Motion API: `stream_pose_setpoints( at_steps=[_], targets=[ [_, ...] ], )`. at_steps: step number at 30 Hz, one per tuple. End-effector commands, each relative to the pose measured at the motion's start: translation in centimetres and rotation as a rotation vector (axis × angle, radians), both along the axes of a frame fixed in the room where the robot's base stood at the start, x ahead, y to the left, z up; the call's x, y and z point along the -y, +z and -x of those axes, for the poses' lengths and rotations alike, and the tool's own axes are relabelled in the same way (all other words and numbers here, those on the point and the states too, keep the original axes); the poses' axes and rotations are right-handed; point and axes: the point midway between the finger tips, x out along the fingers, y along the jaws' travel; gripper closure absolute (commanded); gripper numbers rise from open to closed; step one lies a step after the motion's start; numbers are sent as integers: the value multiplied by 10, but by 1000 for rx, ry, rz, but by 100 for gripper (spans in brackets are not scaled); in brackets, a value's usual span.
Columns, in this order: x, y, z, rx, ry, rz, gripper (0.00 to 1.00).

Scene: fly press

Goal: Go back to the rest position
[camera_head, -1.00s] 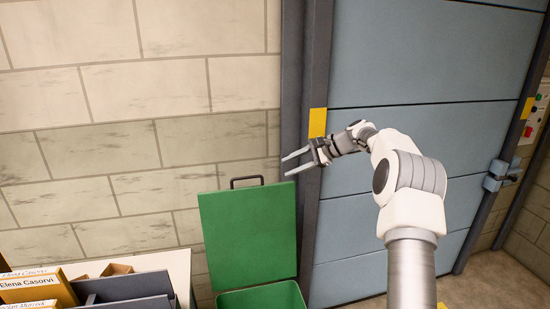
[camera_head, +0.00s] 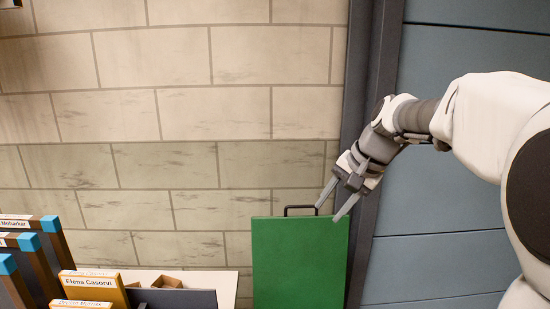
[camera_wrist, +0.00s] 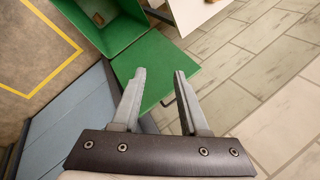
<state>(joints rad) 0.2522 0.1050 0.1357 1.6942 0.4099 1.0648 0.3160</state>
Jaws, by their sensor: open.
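My gripper (camera_head: 336,202) is open, with nothing between its two fingers. In the head view it points down and left, in front of or near the top of a raised green lid (camera_head: 300,262) with a black handle. In the wrist view the gripper (camera_wrist: 156,95) shows both grey fingers apart, with the green lid (camera_wrist: 165,62) behind them. I cannot tell how far the fingertips are from the lid. My white arm comes in from the right of the head view.
A green bin (camera_wrist: 112,22) stands open in the wrist view, with a brownish thing inside. A white table (camera_head: 228,284) holds yellow boxes (camera_head: 98,288) and dark binders (camera_head: 35,262) at lower left. A blue panelled door (camera_head: 450,262) is behind my arm. A block wall (camera_head: 190,110) fills the back.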

Motion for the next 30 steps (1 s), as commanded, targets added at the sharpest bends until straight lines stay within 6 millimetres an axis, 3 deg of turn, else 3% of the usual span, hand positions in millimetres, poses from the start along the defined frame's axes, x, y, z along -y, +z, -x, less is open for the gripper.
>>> stream_pose_setpoints(
  at_steps=[3,11,21,25,30],
  targets=[
    [-4,6,37,31,56,82,56],
    [-2,4,111,95,175,249,56],
    [10,-19,203,178,335,439,56],
    [15,-33,230,206,390,496,56],
    [19,-46,250,229,438,541,56]
  ],
)
